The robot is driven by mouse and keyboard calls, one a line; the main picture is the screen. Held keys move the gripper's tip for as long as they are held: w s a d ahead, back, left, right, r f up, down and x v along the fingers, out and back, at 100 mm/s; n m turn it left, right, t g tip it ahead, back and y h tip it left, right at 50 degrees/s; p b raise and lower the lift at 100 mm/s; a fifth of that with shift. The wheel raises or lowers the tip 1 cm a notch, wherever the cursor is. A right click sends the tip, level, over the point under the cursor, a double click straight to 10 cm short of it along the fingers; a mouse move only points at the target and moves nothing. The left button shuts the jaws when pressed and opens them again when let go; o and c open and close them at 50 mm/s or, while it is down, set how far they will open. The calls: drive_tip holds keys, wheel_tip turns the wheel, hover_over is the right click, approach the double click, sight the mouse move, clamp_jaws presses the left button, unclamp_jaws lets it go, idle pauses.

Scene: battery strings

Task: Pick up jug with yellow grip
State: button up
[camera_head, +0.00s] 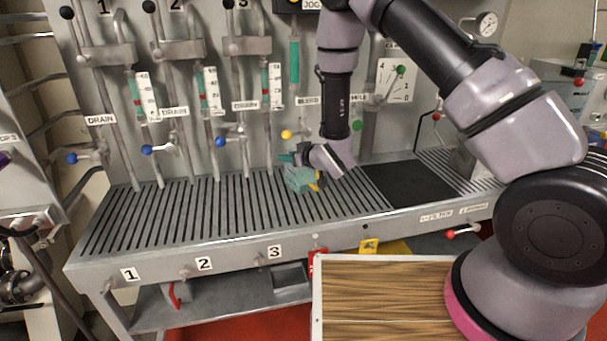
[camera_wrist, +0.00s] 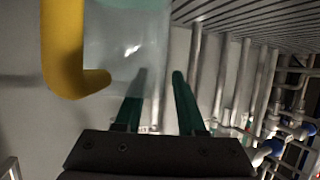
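The jug (camera_head: 300,180) is a translucent pale-green vessel with a yellow grip (camera_head: 317,182). In the head view it is at the slatted counter below my gripper (camera_head: 292,158), which partly hides it. In the wrist view the jug's clear body (camera_wrist: 118,45) fills the upper middle, and its yellow grip (camera_wrist: 62,50) is at the left. My gripper's two green fingers (camera_wrist: 160,75) are apart. The left finger overlaps the jug's body and looks greyed, as if seen through its wall; the right finger is just outside its right edge. I cannot tell whether either touches.
The slatted counter (camera_head: 180,215) is mostly clear. Behind it are upright pipes, gauge tubes and valve levers with coloured knobs. A black mat (camera_head: 408,184) lies to the right of the jug. A wood-topped tray (camera_head: 385,300) is in front, below the counter.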

clamp_jaws()
idle(1.4)
